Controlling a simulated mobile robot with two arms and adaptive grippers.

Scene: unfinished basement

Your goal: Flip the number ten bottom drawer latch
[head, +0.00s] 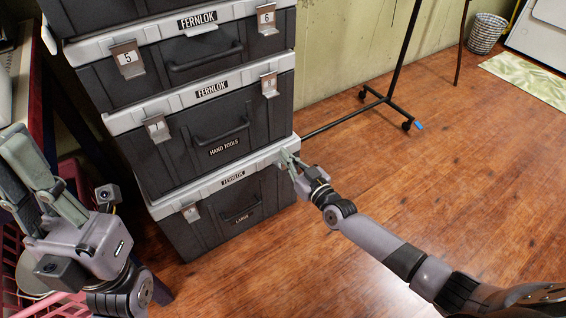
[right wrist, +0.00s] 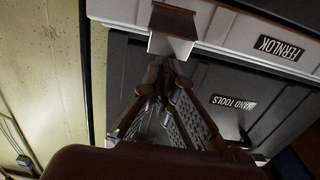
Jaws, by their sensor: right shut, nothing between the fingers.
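A stack of dark grey boxes with pale lids stands left of centre in the head view. The bottom drawer (head: 225,214) is labelled LARGE, with a latch marked 9 (head: 191,213) at its left. My right gripper (head: 286,160) is at the bottom lid's right end, over the number ten latch's place. In the right wrist view, upside down, a latch (right wrist: 171,32) with a pale, angled plate shows right at my right gripper's fingertips (right wrist: 160,68). Its number is not readable and contact is unclear. The right fingers are shut and empty. My left gripper (head: 35,175) is far left, its opening unclear.
Higher latches 5 (head: 127,58), 6 (head: 266,20), 7 (head: 157,129) and 8 (head: 269,84) are on the stack. A black wheeled stand (head: 386,97) is behind right. A pink basket (head: 12,250) is at left.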

